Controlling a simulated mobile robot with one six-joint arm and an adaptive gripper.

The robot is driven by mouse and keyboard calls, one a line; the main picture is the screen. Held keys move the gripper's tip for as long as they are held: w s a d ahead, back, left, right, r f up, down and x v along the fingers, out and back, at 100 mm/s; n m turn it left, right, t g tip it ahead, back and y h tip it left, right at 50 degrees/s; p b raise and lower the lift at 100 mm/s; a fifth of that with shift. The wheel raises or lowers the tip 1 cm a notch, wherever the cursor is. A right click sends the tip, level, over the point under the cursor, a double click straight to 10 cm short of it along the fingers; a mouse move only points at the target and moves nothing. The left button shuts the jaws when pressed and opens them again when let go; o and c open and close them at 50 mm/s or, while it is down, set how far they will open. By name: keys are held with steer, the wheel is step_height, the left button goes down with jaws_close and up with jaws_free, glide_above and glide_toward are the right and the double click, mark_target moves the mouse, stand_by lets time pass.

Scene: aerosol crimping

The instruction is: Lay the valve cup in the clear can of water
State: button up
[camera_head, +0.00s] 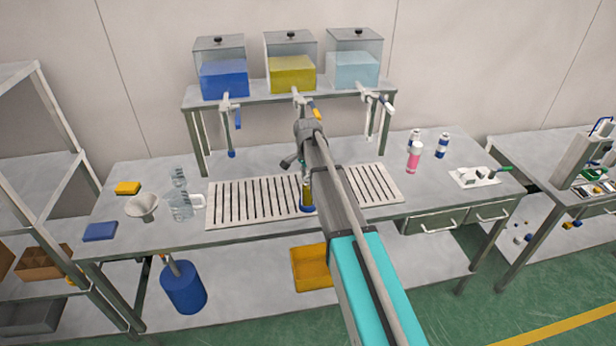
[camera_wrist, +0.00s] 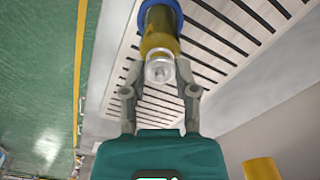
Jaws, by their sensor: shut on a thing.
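My gripper (camera_wrist: 161,80) is shut on a small pale, silvery round piece with a short stem, which looks like the valve cup (camera_wrist: 158,69). Just beyond it in the wrist view is a clear can (camera_wrist: 158,40) with yellow contents and a blue base. The cup overlaps the can's near end, so I cannot tell whether they touch. In the head view the can (camera_head: 308,196) stands upright on the slotted drain grate, partly hidden by my arm. My fingertips and the cup are hidden there. The liquid looks yellow, not clear like water.
Tanks of blue (camera_head: 224,78), yellow (camera_head: 291,74) and pale blue liquid (camera_head: 353,70) stand on a shelf with taps hanging below. A clear jug (camera_head: 182,207) and funnel (camera_head: 142,206) are at left. A pink bottle (camera_head: 413,160) stands at right. The slotted grate (camera_head: 250,203) has free room left.

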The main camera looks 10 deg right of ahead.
mark_target(307, 177)
steer(key=o, duration=0.8)
steer(key=shift+c, duration=0.2)
steer(key=o, duration=0.3)
steer(key=shift+r, duration=0.1)
stand_by(0.3)
steer(key=shift+r+p, duration=3.4)
steer(key=shift+p, duration=0.15)
steer(key=s+f+n+b, duration=0.4)
steer(key=s+n, duration=0.2)
steer(key=s, duration=0.8)
steer(key=s+f+n+b, duration=0.4)
steer(key=s+n, duration=0.2)
steer(key=s, duration=0.9)
